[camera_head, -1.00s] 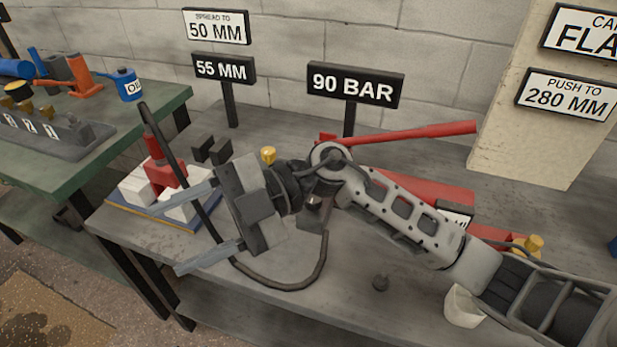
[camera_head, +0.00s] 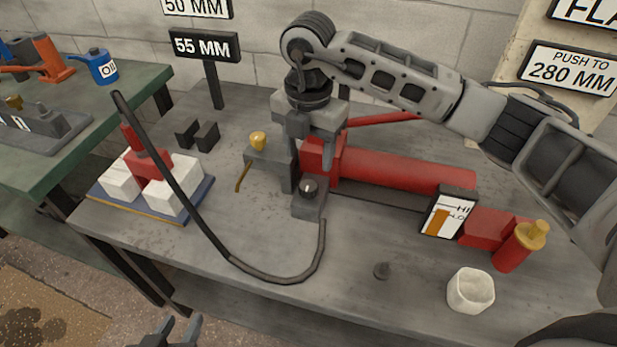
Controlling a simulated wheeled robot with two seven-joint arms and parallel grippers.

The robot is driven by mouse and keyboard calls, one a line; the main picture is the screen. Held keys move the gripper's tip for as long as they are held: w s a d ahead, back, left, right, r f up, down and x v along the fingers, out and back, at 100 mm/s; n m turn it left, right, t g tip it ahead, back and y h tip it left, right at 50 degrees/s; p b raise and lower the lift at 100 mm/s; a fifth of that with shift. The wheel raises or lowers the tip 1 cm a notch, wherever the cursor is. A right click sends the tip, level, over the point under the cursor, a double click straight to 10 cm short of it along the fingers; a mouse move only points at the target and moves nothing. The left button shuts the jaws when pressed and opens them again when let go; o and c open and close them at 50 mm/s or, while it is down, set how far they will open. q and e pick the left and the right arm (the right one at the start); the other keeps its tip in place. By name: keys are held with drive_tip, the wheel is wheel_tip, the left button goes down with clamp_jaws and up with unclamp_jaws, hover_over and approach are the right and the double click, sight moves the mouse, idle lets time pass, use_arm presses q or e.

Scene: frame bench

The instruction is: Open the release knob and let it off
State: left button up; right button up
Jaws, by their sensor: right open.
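The red hand pump (camera_head: 405,172) lies on the grey bench. At its left end is a grey block with a dark round knob (camera_head: 309,187), which looks like the release knob; a yellow fitting (camera_head: 258,141) sits left of it. My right gripper (camera_head: 309,166) points down over this end of the pump, with its fingers apart. The knob shows just below the fingers; I cannot tell whether they touch it. The red handle (camera_head: 385,118) is partly hidden behind my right arm. My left gripper (camera_head: 174,333) only just shows at the bottom edge, its opening unclear.
A level gauge (camera_head: 446,214) is on the pump's side.

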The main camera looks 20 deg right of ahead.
sight(308, 185)
wheel_tip(308, 185, down, 8)
drive_tip(key=shift+c, duration=0.2)
drive_tip(key=c, duration=0.9)
